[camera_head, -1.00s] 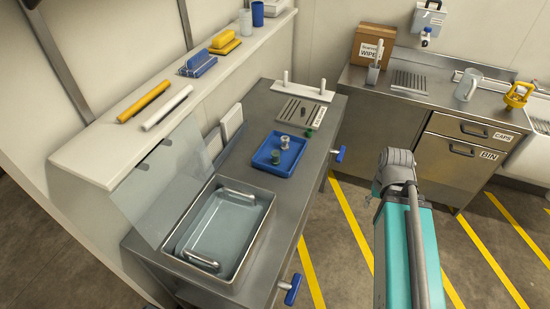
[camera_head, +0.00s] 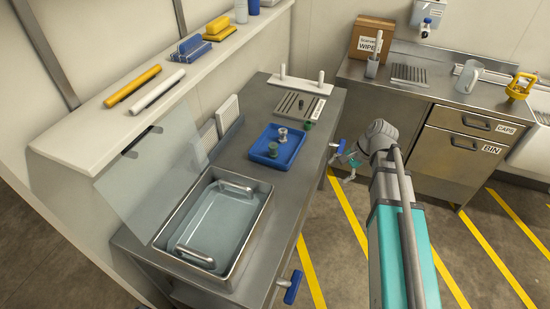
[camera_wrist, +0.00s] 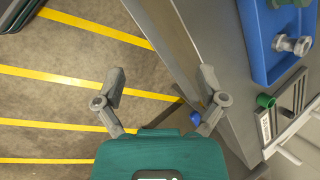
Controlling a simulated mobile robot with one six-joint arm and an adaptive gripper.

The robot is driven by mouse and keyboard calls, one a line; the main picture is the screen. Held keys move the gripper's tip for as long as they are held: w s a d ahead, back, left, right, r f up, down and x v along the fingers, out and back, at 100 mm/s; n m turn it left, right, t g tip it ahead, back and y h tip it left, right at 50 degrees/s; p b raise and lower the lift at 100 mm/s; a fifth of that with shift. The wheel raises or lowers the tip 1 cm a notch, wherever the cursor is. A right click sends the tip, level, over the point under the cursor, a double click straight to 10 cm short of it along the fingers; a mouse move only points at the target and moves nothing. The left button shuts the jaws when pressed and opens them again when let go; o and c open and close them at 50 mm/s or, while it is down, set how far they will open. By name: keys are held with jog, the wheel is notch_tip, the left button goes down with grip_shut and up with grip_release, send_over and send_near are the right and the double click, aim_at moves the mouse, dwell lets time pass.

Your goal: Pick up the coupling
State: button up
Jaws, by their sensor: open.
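A small silver metal fitting, which looks like the coupling (camera_head: 283,134), stands in the blue tray (camera_head: 292,152) on the steel bench. It lies at the upper right of the wrist view (camera_wrist: 292,44). A green piece (camera_head: 273,149) shares the tray. My gripper (camera_head: 347,163) is off the bench's right edge, to the right of the tray. In the wrist view my gripper (camera_wrist: 160,100) is open and empty, with its fingers spread over the floor and the bench edge.
A steel basin (camera_head: 228,222) with handles stands nearer on the bench, beside a clear panel (camera_head: 150,180). A green cup (camera_head: 307,125) and a slotted plate (camera_head: 293,106) lie beyond the tray. Blue-handled levers (camera_head: 293,287) stick out from the bench front.

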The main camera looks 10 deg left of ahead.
jog(key=w+a+m+g+y+b, duration=0.1)
jog(key=w+a+m+y+b, duration=0.25)
jog(key=w+a, duration=0.35)
jog(key=m+g+y+b, duration=0.1)
jog(key=m+y+b, duration=0.1)
jog(key=m+y, duration=0.15)
send_near(277, 146)
jog(key=shift+d+m, duration=0.4)
jog(key=shift+d, duration=0.8)
jog(key=shift+w+a+r+m, duration=0.2)
jog(key=shift+a+r+m, duration=0.1)
jog(key=shift+r, duration=0.05)
jog(key=shift+a, duration=0.1)
jog(key=b+x, duration=0.3)
jog(key=x, duration=0.4)
jog(key=shift+f, duration=0.15)
jog(key=shift+s+a+f+b, duration=0.15)
jog(key=shift+a+b, duration=0.2)
jog(key=shift+a, duration=0.3)
